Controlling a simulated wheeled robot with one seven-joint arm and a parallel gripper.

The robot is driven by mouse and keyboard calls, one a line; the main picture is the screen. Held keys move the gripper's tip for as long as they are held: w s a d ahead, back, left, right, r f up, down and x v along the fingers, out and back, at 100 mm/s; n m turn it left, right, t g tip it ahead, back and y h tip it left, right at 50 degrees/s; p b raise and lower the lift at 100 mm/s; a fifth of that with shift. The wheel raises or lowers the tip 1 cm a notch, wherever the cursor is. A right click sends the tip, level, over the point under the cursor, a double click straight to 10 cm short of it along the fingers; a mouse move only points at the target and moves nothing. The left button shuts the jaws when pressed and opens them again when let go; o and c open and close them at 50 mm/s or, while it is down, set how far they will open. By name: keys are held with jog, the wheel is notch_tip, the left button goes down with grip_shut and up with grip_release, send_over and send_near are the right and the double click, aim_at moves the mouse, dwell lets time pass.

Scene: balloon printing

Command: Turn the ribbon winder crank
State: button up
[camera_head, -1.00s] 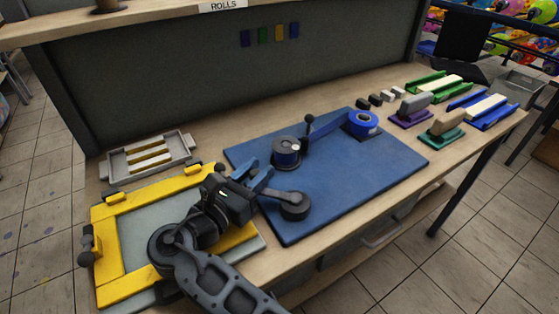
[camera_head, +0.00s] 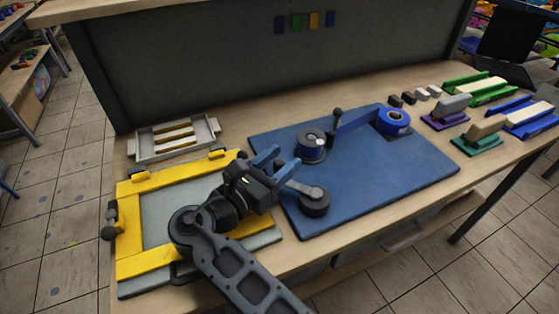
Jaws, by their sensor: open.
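The ribbon winder stands on a blue mat (camera_head: 405,165). It has a dark spool (camera_head: 311,147) and an upright black-knobbed handle (camera_head: 338,113) just right of it, which looks like the crank. A blue ribbon (camera_head: 362,121) runs from near the handle to a blue roll (camera_head: 395,120) at the back right of the mat. My gripper (camera_head: 288,158) is open, with its two blue fingers apart and nothing seen between them. It is over the mat's left part, left of and nearer than the spool, apart from the handle. Its height above the mat is hard to tell.
A grey arm with a dark disc (camera_head: 315,205) lies just right of my gripper. A yellow frame (camera_head: 130,220) is at the left, partly under my arm. A grey tray (camera_head: 145,150) stands behind it. Stamps and a green holder (camera_head: 480,88) are at the right.

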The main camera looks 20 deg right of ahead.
jog(key=shift+b+v, duration=0.7)
jog(key=shift+v, duration=3.2)
